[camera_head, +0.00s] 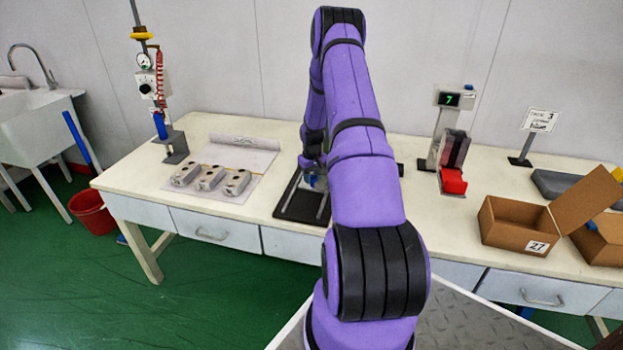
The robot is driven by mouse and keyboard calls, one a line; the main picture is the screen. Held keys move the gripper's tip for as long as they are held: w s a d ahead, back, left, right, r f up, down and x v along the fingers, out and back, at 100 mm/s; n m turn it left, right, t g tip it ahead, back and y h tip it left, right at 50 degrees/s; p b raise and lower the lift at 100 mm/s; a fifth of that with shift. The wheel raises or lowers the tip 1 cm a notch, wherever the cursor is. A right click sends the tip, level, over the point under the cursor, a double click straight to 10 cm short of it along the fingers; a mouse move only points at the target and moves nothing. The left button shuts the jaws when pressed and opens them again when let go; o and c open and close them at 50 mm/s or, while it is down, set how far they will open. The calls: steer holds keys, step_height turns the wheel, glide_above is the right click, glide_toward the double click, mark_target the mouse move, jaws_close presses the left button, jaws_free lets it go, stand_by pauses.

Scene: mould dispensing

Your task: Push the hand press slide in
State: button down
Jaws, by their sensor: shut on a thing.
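The hand press stands on a black base plate (287,212) with pale rails, at the middle of the white table. Much of it is hidden behind my purple arm. My gripper (313,178) is low over the plate, at the press slide, and only partly shows beside the arm. It is shut on what appears to be the slide; a small blue-grey part shows at the jaws. The fingertips and exact contact are too small and covered to make out.
Several grey metal mould blocks (210,179) lie on a sheet left of the press. A dispenser with a green display (453,99) and a red tray (453,181) stands to the right. An open cardboard box (513,223) is at the front right. A gauge stand (175,148) is far left.

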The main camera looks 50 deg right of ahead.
steer(key=c, duration=0.8)
jaws_free()
steer(key=shift+o, duration=0.2)
steer(key=shift+r, duration=0.1)
step_height(320, 180, up, 11)
steer(key=shift+f, duration=0.2)
